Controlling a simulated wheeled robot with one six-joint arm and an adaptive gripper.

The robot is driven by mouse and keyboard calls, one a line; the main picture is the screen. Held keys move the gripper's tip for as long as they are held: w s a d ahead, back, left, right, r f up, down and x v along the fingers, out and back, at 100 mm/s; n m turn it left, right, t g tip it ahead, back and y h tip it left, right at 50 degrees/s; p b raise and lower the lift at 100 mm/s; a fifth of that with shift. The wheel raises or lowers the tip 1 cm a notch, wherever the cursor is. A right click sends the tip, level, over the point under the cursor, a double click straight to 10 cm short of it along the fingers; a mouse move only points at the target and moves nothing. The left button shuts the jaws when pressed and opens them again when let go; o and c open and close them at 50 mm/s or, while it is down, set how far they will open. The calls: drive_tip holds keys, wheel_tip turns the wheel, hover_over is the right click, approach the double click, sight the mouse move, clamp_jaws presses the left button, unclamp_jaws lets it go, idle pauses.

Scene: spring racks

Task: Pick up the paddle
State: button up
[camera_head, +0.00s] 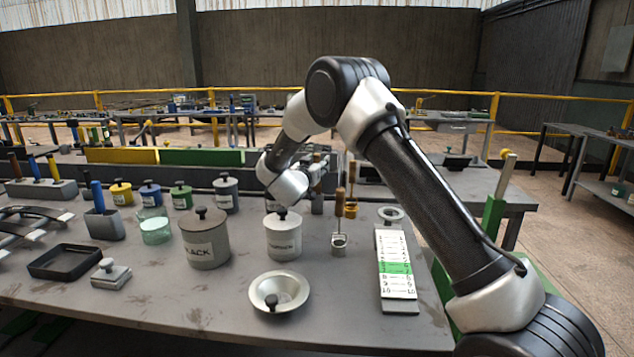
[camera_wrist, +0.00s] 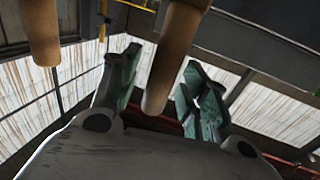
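Several wooden-handled tools stand near the back middle of the table; I cannot tell for sure which is the paddle. One has a brown wooden handle (camera_head: 340,200) and stands upright in a small metal holder (camera_head: 339,243). My gripper (camera_head: 318,172) is behind it at the back of the table, partly hidden by my arm. In the wrist view my gripper (camera_wrist: 160,90) is open, with green finger pads. A wooden handle (camera_wrist: 172,60) shows between the fingers, with gaps on both sides. Another wooden handle (camera_wrist: 40,30) shows at the upper left.
A white lidded pot (camera_head: 283,240), a grey pot marked BLACK (camera_head: 205,245) and a shallow metal bowl (camera_head: 260,290) stand in front. A numbered card (camera_head: 396,265) lies to the right. Small coloured pots line the back left. The table's front edge is clear.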

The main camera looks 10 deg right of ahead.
clamp_jaws()
drive_tip(key=shift+r, duration=0.1)
